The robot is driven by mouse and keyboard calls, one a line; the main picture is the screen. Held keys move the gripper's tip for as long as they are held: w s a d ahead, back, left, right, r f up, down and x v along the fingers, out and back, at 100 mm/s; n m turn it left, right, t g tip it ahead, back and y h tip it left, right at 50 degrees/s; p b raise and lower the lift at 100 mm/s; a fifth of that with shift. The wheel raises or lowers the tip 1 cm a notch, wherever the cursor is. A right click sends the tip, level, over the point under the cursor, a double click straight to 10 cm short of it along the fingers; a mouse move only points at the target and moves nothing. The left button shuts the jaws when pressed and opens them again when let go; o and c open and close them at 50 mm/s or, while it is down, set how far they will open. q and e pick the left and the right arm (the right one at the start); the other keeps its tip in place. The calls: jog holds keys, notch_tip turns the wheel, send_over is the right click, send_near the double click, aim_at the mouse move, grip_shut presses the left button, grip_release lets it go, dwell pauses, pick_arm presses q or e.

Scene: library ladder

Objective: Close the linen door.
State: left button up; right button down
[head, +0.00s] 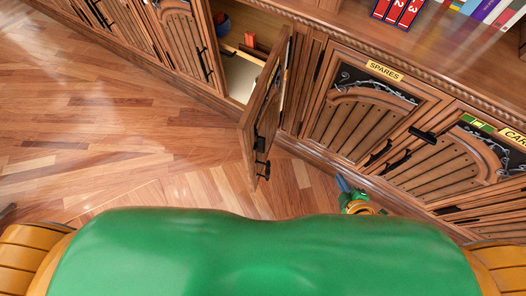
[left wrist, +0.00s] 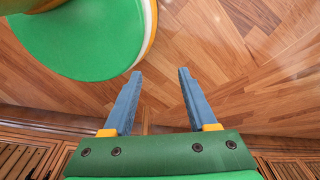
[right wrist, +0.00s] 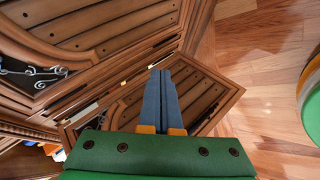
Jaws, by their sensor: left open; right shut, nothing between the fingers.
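One wooden cabinet door (head: 262,110) stands swung out from the cabinet front, with black metal fittings near its free edge; I take it as the linen door, though no linen label is readable. Its compartment (head: 242,72) is open beside it. My right gripper (head: 343,184) is low over the floor, right of the door, on its outer-face side. In the right wrist view its blue fingers (right wrist: 160,75) are together and empty, in front of a slatted panel (right wrist: 205,95); contact cannot be told. My left gripper (left wrist: 156,72) is open and empty above bare floor.
The neighbouring SPARES door (head: 365,105) is shut, with a black handle; more shut doors line both sides. The open compartment holds a blue container (head: 221,22) and an orange item (head: 249,39). Wooden floor (head: 110,125) left of the open door is clear.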

jog(key=w+a+r+n+t+y+b, duration=0.3)
jog(key=w+r+n+t+y+b, duration=0.25)
jog(key=n, duration=0.65)
pick_arm(q)
notch_tip(320, 180, down, 16)
jog(key=w+a+b, duration=0.2)
jog(key=b, duration=0.3)
pick_arm(e)
jog(key=n+g+y+p, duration=0.2)
jog(key=n+g+y, duration=0.9)
jog(key=n, duration=1.3)
send_near(250, 153)
jog(key=shift+h, duration=0.25)
jog(key=x, duration=0.3)
jog(key=r+p+x, duration=0.1)
jog(key=x, duration=0.2)
jog(key=shift+a+r, duration=0.1)
jog(key=shift+a, duration=0.4)
pick_arm(q)
jog(key=s+d+r, duration=0.2)
jog(key=r, duration=0.1)
jog(key=shift+d+r, duration=0.1)
jog(key=shift+d, duration=0.1)
jog(key=shift+a, duration=0.2)
